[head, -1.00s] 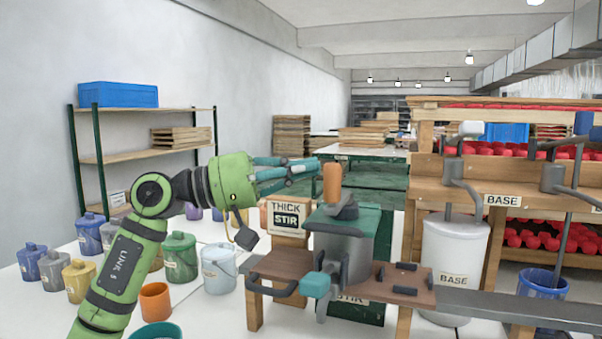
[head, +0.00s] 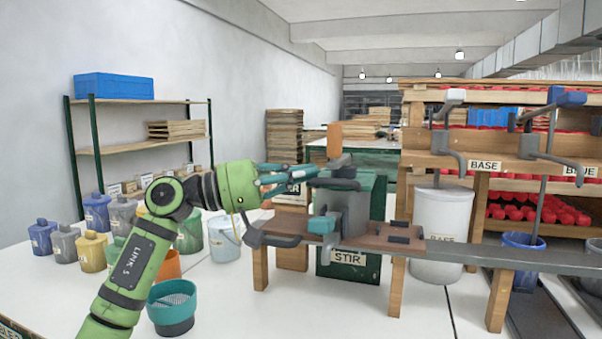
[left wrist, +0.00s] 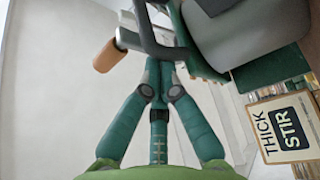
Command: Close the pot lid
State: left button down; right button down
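The grey pot (head: 352,217) stands on a low wooden stand, in front of a green box. An upright orange handle (head: 334,136) rises from grey metal parts above its dark top (head: 333,183). I cannot tell whether this top is the lid or how far it is closed. My left gripper (head: 308,171), with teal fingers, reaches from the left to the pot's upper left edge. In the left wrist view the fingers come close together, their tips partly hidden by a dark bar (left wrist: 151,38), with the orange handle (left wrist: 117,56) beside them. Contact is unclear. My right gripper is out of view.
A teal clamp (head: 321,225) sits on the stand in front of the pot. A white BASE pot (head: 441,220) and wooden racks stand right. Several lidded paint pots (head: 92,250) and a teal cup (head: 172,303) are at left. The front table is mostly clear.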

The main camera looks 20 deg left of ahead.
pick_arm(q)
jog(key=shift+f, duration=0.1)
dwell(0.5)
jog(key=v, duration=1.2)
